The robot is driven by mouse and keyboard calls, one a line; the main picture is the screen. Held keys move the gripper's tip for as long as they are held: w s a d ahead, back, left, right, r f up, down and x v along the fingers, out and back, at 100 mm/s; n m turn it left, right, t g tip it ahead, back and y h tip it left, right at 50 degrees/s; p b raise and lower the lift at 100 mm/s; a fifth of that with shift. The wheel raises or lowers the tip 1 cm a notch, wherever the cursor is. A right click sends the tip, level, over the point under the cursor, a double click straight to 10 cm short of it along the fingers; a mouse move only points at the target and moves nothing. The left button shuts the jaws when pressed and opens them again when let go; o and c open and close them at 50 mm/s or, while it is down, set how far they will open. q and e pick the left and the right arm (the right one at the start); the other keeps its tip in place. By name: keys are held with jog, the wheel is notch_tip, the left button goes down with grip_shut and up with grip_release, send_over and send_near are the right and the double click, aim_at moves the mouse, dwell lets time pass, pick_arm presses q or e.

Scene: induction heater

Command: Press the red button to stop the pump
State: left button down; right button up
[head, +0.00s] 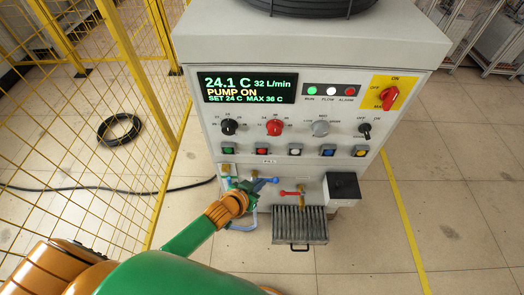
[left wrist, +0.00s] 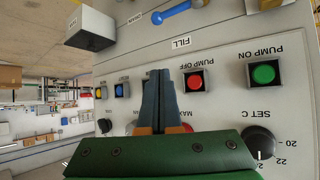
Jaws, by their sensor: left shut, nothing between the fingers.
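The red button (head: 262,150) is second from the left in the button row on the grey machine's front. In the left wrist view the red button (left wrist: 195,82) is labelled PUMP OFF and sits right of my fingertips, uncovered. My left gripper (head: 250,185) is shut and empty, below the button row in the head view, near a blue valve handle. In the left wrist view its fingers (left wrist: 158,74) point at the panel and hide the place between the red and blue buttons. I cannot tell whether they touch the panel. My right gripper is not in view.
The green PUMP ON button (left wrist: 264,73) is beside the red one. The display (head: 247,88) reads PUMP ON. A yellow fence (head: 130,60) stands left.

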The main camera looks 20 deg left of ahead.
aim_at(262, 150)
pick_arm(q)
jog(key=w+a+b, duration=0.2)
jog(key=w+b, duration=0.3)
jog(key=w, duration=0.3)
jog(key=shift+w+a, duration=0.2)
jog(key=shift+a, duration=0.05)
jog(key=shift+w, duration=0.1)
dwell(1.7)
jog(key=shift+w+a+b, duration=0.1)
jog(key=shift+w+b, duration=0.2)
jog(key=shift+b, duration=0.05)
